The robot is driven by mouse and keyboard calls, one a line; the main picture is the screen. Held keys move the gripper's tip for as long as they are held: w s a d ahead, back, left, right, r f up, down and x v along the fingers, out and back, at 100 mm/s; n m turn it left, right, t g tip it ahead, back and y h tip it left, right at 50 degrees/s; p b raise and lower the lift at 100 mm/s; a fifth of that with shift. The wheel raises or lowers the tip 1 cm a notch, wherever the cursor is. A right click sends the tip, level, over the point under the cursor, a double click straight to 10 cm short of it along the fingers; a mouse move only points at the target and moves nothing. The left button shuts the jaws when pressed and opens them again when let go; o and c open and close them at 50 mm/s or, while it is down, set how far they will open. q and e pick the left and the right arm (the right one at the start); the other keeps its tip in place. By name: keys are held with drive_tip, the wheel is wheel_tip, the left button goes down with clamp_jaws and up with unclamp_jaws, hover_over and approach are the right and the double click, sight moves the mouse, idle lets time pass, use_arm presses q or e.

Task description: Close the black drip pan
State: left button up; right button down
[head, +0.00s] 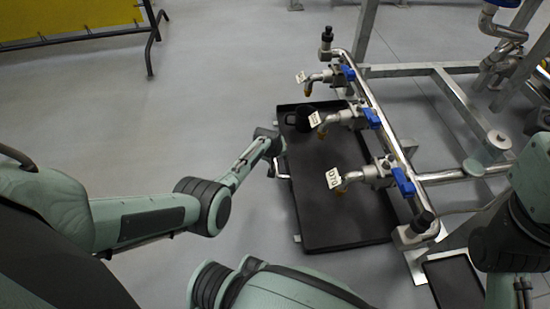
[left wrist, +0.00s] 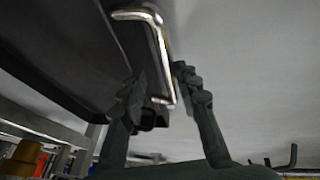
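The black drip pan (head: 325,205) is a wide shallow tray low under the row of taps in the head view. Its silver handle (head: 281,168) is on its left side. In the left wrist view the bent silver handle (left wrist: 163,62) hangs from the dark pan's edge (left wrist: 75,60). My left gripper (head: 277,150) is at the pan's left edge, by the handle. In the left wrist view its two fingers (left wrist: 158,78) are apart, with part of the handle between them; I cannot tell whether either touches it. My right gripper is not in view.
Several taps with blue levers (head: 371,117) and white tags hang over the pan from a steel pipe (head: 385,130). A black mug (head: 300,118) is in the pan's far left corner. A smaller black tray (head: 455,282) lies at lower right. The floor left of the pan is clear.

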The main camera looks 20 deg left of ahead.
use_arm(q)
drive_tip(key=shift+a, duration=0.15)
drive_tip(key=shift+s, duration=0.1)
drive_tip(key=shift+s+r, duration=0.1)
drive_tip(key=shift+r, duration=0.05)
drive_tip(key=v, duration=1.1)
drive_tip(key=shift+r, duration=0.25)
drive_tip(key=shift+s, duration=0.1)
